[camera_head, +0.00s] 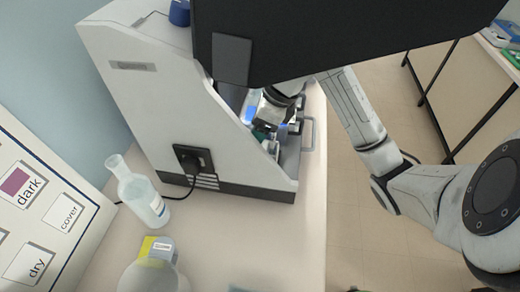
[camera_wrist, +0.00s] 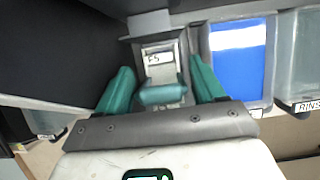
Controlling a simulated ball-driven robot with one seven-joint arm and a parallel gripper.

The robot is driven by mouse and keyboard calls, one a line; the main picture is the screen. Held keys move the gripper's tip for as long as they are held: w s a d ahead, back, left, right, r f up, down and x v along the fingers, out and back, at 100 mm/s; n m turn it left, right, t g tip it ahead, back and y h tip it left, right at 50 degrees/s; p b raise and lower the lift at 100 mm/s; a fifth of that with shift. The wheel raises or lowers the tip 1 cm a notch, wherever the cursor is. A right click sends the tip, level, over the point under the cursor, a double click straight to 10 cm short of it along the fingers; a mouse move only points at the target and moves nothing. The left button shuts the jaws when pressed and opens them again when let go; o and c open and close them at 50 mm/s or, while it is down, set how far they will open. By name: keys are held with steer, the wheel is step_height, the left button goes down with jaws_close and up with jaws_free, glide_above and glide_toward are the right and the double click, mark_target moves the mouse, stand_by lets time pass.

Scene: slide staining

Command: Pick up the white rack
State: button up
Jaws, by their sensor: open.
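In the wrist view a pale, whitish rack (camera_wrist: 160,52) with a small dark-lettered label stands upright between my fingers. A teal bar (camera_wrist: 162,95) crosses its near side, and its lower part is hidden. My gripper (camera_wrist: 161,66) has its two teal fingers spread, one on each side of the rack, with a gap visible on both sides. In the head view my gripper (camera_head: 272,112) reaches inside the open-fronted grey machine (camera_head: 150,95). The rack cannot be made out clearly there, behind the gripper and machine wall.
In the wrist view a blue-filled tub (camera_wrist: 238,62) and a clear tub (camera_wrist: 298,60) stand right of the rack. The machine's side wall closely borders my gripper. A bottle (camera_head: 145,200) and labelled board (camera_head: 40,215) stand on the bench (camera_head: 240,235), whose front middle is clear.

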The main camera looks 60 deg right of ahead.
steer(key=c, duration=1.1)
steer(key=shift+o, duration=0.2)
steer(key=shift+d+r, duration=0.1)
steer(key=shift+r, duration=0.05)
